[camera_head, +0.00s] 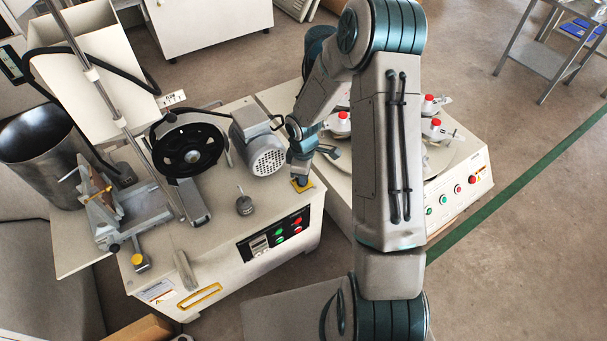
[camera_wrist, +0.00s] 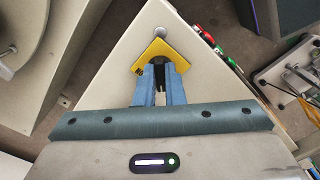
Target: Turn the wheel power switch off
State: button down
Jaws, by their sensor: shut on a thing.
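A switch on a yellow plate (camera_head: 304,187) sits at the right corner of the grinding machine's cream top. The plate also shows in the wrist view (camera_wrist: 158,49), with a dark knob partly hidden between my fingers. My gripper (camera_head: 301,179) points down at this switch from above. In the wrist view its blue fingers (camera_wrist: 158,76) are shut on the dark knob at the plate's near edge. Which way the knob is turned cannot be told. A black spoked wheel (camera_head: 190,150) stands on the same machine, left of a grey motor (camera_head: 262,148).
A second yellow-plated switch (camera_head: 140,262) is at the machine's front left corner. Red and green buttons (camera_head: 288,228) are on its front panel. A machine with red-topped weights (camera_head: 436,129) stands close on the right. A metal bucket (camera_head: 42,150) is at the left.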

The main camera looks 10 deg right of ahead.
jog(key=c, duration=1.5)
grip_release()
notch_tip(320, 180, up, 14)
jog(key=p, duration=0.4)
jog(key=s+r+m+t+p, duration=0.1)
jog(key=s+r+m+p, duration=0.3)
jog(key=r, duration=0.8)
jog(key=s+r+m+t+p, duration=0.1)
jog(key=s+r+m+p, duration=0.3)
jog(key=s+r+p, duration=0.4)
jog(key=s+r+m+p, duration=0.5)
jog(key=s+r, duration=0.3)
jog(key=r, duration=0.8)
jog(key=shift+s+d+r+t+p, duration=0.1)
jog(key=shift+s+r+t+p, duration=0.25)
jog(key=shift+p, duration=0.2)
